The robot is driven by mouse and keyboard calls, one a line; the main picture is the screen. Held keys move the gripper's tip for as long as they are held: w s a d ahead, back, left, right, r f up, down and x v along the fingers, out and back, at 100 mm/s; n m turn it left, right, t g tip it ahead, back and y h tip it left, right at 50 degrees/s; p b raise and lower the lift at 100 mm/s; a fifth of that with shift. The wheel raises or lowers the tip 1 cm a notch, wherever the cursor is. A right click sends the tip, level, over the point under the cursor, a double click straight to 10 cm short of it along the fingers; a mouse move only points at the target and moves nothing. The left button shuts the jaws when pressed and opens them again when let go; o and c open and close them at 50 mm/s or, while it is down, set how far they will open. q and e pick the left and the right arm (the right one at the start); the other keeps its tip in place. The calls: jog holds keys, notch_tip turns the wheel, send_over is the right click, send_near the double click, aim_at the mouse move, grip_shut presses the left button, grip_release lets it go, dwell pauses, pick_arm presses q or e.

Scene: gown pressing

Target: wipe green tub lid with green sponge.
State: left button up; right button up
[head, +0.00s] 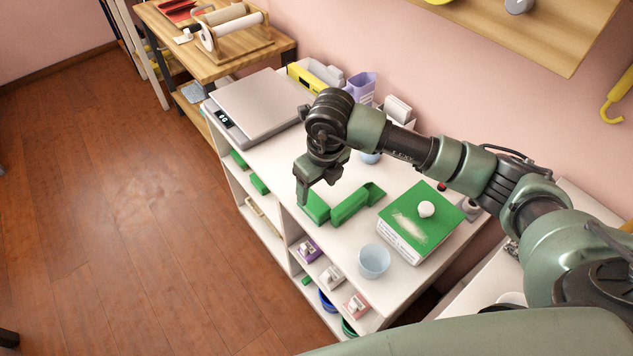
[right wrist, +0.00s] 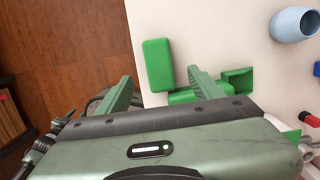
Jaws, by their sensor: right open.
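The tub (head: 400,238) stands on the white counter, with a flat green lid (head: 428,232). The lid has a white round knob and a pale smear on top. A green block, which looks like the sponge (head: 317,208), lies on the counter left of the tub. In the right wrist view the sponge (right wrist: 158,64) lies flat ahead of the jaws, near the counter edge. My right gripper (head: 318,190) is open and empty above the sponge, partly covering it in the head view. My left gripper is not in view.
A green open tray or scoop (head: 352,206) lies beside the sponge, between it and the tub. A pale blue cup (head: 374,261) stands at the counter's front edge. A scale (head: 262,102) and a purple container (head: 361,86) are farther back. Shelves below hold small items.

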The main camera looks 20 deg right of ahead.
aim_at(314, 202)
notch_tip(314, 202, down, 3)
jog(key=shift+w+a+f, duration=0.1)
jog(key=f, duration=0.4)
jog(key=shift+w+a+p, duration=0.15)
jog(key=shift+w+p, duration=0.15)
jog(key=shift+p, duration=0.05)
jog(key=shift+w+f, duration=0.1)
jog(key=shift+f, duration=0.15)
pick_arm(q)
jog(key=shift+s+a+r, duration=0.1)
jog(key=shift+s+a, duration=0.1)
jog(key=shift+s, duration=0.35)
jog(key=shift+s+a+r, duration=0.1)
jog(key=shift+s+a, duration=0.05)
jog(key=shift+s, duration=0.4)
pick_arm(e)
jog(key=c, duration=1.3)
jog(key=o, duration=0.9)
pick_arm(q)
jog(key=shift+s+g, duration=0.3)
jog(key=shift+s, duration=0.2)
pick_arm(e)
jog(key=shift+r, duration=0.1)
